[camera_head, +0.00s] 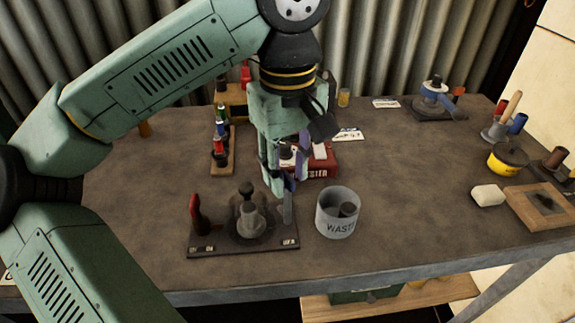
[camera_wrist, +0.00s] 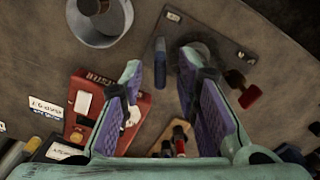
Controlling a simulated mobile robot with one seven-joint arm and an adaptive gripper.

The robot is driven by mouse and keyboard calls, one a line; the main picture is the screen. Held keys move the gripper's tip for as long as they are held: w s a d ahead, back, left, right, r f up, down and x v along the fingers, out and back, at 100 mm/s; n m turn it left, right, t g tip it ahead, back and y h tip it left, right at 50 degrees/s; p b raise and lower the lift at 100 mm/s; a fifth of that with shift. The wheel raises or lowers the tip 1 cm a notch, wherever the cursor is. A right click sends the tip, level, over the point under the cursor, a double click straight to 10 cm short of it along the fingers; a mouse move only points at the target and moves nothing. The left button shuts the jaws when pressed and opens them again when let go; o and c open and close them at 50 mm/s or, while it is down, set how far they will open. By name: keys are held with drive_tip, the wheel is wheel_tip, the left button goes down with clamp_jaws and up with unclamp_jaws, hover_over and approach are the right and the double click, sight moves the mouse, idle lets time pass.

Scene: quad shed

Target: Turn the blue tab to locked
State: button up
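A dark board (camera_head: 215,248) on the bench bears a red lever (camera_head: 197,212) at left, a grey knobbed fitting (camera_head: 250,220) in the middle and an upright tab (camera_head: 288,208) at right. The tab looks grey below and bluish near the top. In the wrist view the tab (camera_wrist: 160,64) shows blue, in the gap between the fingertips. My gripper (camera_head: 279,183) is above the board's right side, pointing down, with its fingers apart; it also shows open in the wrist view (camera_wrist: 160,60). Whether a finger touches the tab cannot be told. Small board labels are unreadable.
A grey waste bin (camera_head: 337,222) stands just right of the board. A red case (camera_head: 318,168) and a wooden rack (camera_head: 222,165) with coloured pieces are behind. A blue-handled device (camera_head: 436,92) stands at the back right. The bench middle right is clear.

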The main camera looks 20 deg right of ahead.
drive_tip(key=shift+c, duration=0.4)
clamp_jaws()
